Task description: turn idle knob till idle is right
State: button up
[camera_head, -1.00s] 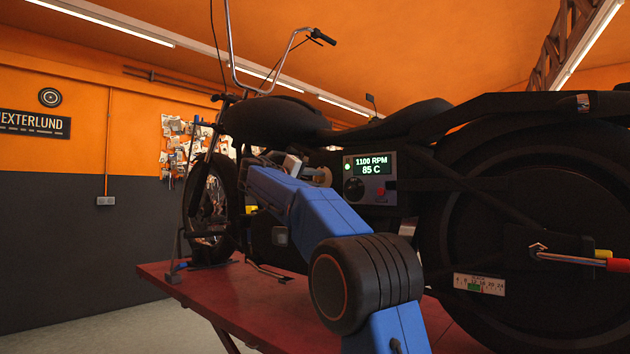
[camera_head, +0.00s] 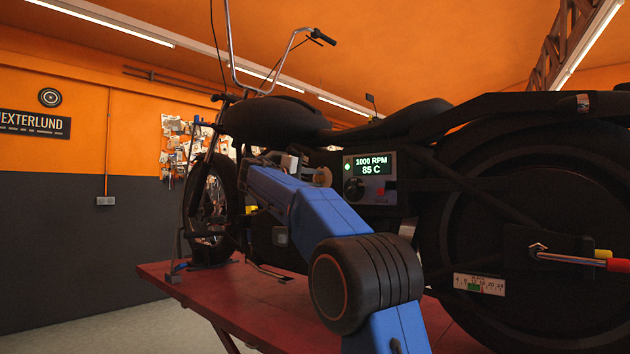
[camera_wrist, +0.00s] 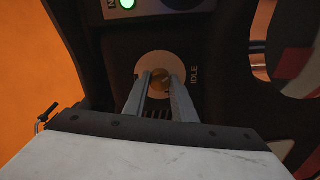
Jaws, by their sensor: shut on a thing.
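The idle knob (camera_wrist: 160,84) is a small brass-coloured knob on a pale round plate, beside the word IDLE in the wrist view. My gripper (camera_wrist: 160,80) is shut on it, one finger on each side.
The motorcycle stands on a red lift table (camera_head: 245,295). A black dial and a red button (camera_head: 380,191) sit below the display. A green lamp (camera_wrist: 127,3) is lit near the top of the wrist view. A red-handled tool (camera_head: 615,265) is at the rear wheel.

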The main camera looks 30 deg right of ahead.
jog(key=o, duration=1)
jog(key=shift+o, duration=0.2)
jog(key=shift+a, duration=0.1)
jog(key=v, duration=1.7)
jog(key=shift+a, duration=0.15)
jog(key=s+d+f+n+y, duration=0.15)
jog(key=s+f+y, duration=0.25)
jog(key=s+f, duration=0.6)
jog(key=s+d+f+y, duration=0.35)
jog(key=s+f, duration=0.55)
jog(key=f, duration=0.4)
jog(key=s+a+f+m+y, duration=0.1)
jog(key=s+a+f+y, duration=0.2)
jog(key=s+f, duration=0.6)
jog(key=s+a+f+m+g+y, duration=0.1)
jog(key=s+a+f+y, duration=0.2)
jog(key=s+f, duration=0.6)
jog(key=s+a+f+m+y, duration=0.1)
jog(key=s+a+f+y, duration=0.2)
jog(key=s+f, duration=0.6)
notch_tip(320, 180, down, 4)
jog(key=shift+s+a+r, duration=0.1)
jog(key=shift+s+a, duration=0.15)
jog(key=shift+a, duration=0.75)
